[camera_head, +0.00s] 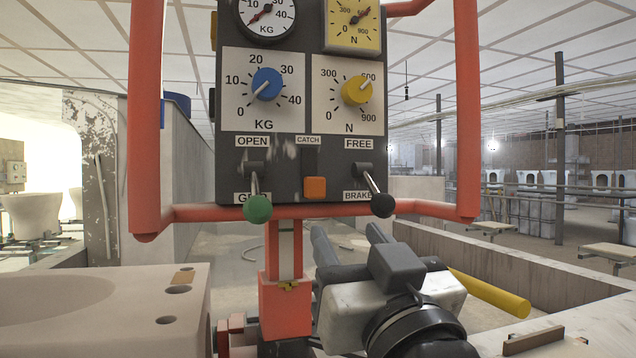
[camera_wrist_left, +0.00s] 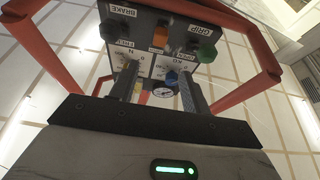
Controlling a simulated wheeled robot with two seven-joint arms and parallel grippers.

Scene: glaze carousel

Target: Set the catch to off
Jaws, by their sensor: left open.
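The catch (camera_head: 315,187) is an orange block at the bottom of a dark slot, under the CATCH label on the dark control panel (camera_head: 230,185). I see no on or off marking by it. In the left wrist view the catch (camera_wrist_left: 161,37) shows upside down, beyond the fingers. My left gripper (camera_head: 347,238) is open and empty, below the panel and a little right of the catch, apart from it. Its two fingers (camera_wrist_left: 160,82) also show in the left wrist view. My right gripper is not in view.
A green-knobbed lever (camera_head: 258,207) hangs left of the catch, a black-knobbed lever (camera_head: 382,205) right of it. A red tube frame (camera_head: 147,120) surrounds the panel, its lower bar just above my fingers. Blue (camera_head: 267,84) and yellow (camera_head: 356,90) dials sit above. A pinkish ceramic piece (camera_head: 100,300) stands lower left.

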